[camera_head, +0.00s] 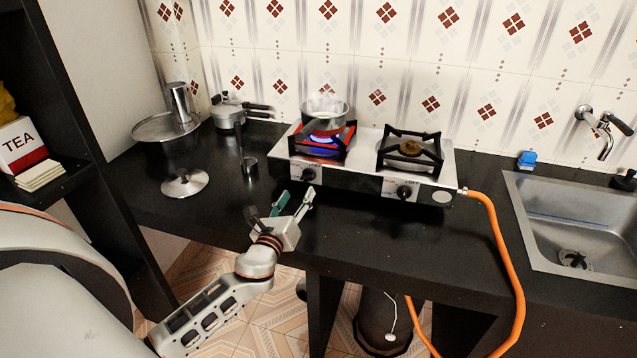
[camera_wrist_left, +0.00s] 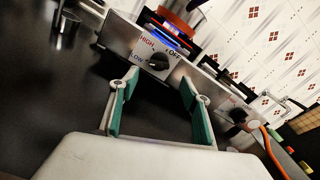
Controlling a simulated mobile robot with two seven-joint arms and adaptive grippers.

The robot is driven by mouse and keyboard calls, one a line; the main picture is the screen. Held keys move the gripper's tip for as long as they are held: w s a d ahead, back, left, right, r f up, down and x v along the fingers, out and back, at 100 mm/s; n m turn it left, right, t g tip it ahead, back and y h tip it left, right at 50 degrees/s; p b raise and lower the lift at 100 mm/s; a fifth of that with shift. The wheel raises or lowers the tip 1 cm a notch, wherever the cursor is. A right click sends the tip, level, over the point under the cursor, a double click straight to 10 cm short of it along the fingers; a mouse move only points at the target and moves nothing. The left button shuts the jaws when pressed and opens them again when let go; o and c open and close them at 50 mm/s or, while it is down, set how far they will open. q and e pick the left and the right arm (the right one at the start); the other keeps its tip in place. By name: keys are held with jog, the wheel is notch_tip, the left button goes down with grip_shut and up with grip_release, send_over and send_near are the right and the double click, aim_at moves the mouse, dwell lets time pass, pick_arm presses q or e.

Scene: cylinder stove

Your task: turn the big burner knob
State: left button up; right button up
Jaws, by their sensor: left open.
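The stove (camera_head: 352,184) stands on the black counter with two burners and two black front knobs. The left knob (camera_head: 309,174) sits below the left burner (camera_head: 322,146), which burns with a blue flame under a metal pot (camera_head: 325,115). In the left wrist view the left knob (camera_wrist_left: 159,62) has HIGH, LOW and OFF marks around it. The right knob (camera_head: 404,192) sits below the unlit right burner (camera_head: 410,149). My left gripper (camera_head: 293,197) is open and empty, in front of the left knob and apart from it. My right gripper is not in view.
An orange gas hose (camera_head: 506,250) runs from the stove's right end over the counter edge. A pot lid (camera_head: 184,183), a metal cup (camera_head: 250,165), and a pressure cooker (camera_head: 230,112) are at left. A sink (camera_head: 590,262) is at right.

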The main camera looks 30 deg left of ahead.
aim_at(305, 181)
pick_arm(q)
jog(key=x, duration=0.7)
jog(key=shift+w+a, duration=0.1)
jog(key=c, duration=1.1)
